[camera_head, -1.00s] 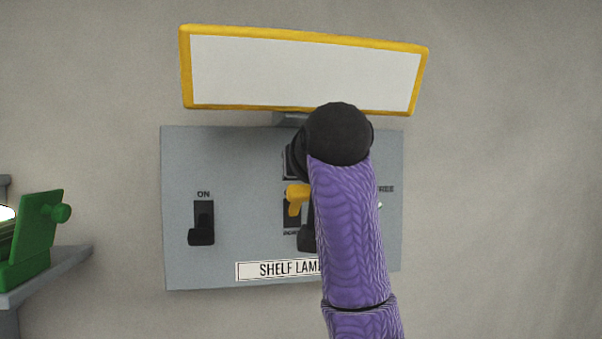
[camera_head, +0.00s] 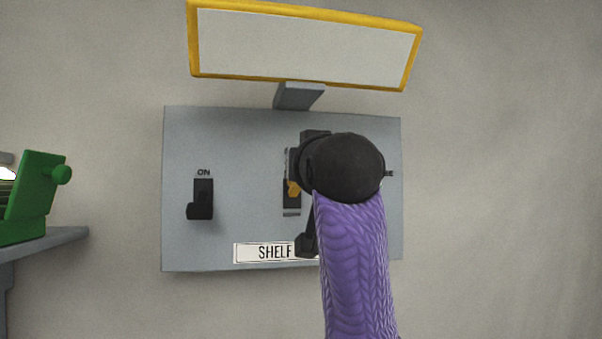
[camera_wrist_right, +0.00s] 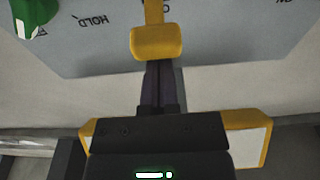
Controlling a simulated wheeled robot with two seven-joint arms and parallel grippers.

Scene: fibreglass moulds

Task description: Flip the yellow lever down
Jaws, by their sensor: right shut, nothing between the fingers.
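The yellow lever (camera_head: 293,188) sits at the middle slot of the grey wall panel (camera_head: 240,145). In the head view only a small part of it shows; my right wrist hides the rest. In the right wrist view its thick yellow head (camera_wrist_right: 157,43) and stem show clearly. My right gripper (camera_wrist_right: 158,66) is shut and empty, its dark fingertips right at the lever's head. Whether they touch cannot be told. In the head view my dark wrist joint covers the fingers. My left gripper is not in view.
A black switch (camera_head: 201,208) under "ON" is left on the panel. A yellow-framed white board (camera_head: 300,42) juts out above the panel. A label plate (camera_head: 262,252), partly hidden, is below. A green object (camera_head: 35,198) stands on a grey shelf (camera_head: 45,243) at left.

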